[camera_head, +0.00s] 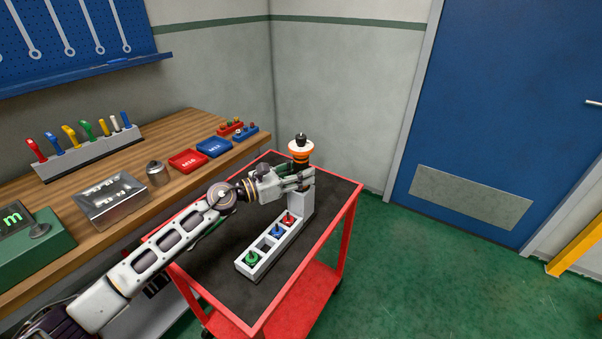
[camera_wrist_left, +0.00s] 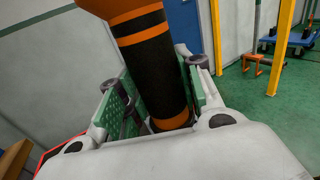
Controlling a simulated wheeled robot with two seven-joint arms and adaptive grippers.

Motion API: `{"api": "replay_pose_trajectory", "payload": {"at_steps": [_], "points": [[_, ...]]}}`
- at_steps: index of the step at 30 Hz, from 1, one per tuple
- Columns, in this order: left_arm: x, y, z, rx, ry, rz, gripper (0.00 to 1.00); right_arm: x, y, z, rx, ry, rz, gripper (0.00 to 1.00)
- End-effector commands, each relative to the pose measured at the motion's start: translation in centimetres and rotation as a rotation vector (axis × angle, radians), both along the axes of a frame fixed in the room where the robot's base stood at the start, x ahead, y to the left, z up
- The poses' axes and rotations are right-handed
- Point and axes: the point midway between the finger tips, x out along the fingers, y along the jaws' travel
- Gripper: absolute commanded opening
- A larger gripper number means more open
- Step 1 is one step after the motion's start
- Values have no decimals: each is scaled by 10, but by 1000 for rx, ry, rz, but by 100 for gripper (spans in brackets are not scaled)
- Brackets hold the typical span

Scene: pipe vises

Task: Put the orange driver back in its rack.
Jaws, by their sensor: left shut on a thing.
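The orange driver (camera_head: 301,151) has black bands and a white ring near its top. My left gripper (camera_head: 302,180) is shut around it and holds it roughly upright at the far end of the cart. In the left wrist view the driver's black and orange body (camera_wrist_left: 152,65) stands between the green-padded fingers (camera_wrist_left: 165,105). A long grey rack (camera_head: 247,270) lies on the cart with green, blue and red pieces in it and an empty square opening between green and blue. A taller grey block (camera_head: 301,207) stands at its far end, just below the gripper. The driver's lower end is hidden.
The red cart (camera_head: 350,208) has a black top. On the wooden bench to the left are a grey holder (camera_head: 90,155) with several coloured-handled tools, a metal tray (camera_head: 110,200), red (camera_head: 188,160) and blue bins (camera_head: 213,147). The cart top is free right of the rack.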

Motion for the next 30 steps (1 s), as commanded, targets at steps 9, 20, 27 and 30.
{"api": "replay_pose_trajectory", "payload": {"at_steps": [9,20,27,30], "points": [[-1,0,-3,3,4,-2,0,-1,0,-1,0,1,0,40],[-1,0,-4,3,5,-1,59,-1,0,-1,0,1,0,40],[0,0,-2,2,2,-1,61,-1,0,-1,0,1,0,40],[-1,0,-5,5,6,-1,61,-2,1,-2,2,5,-3,40]]}}
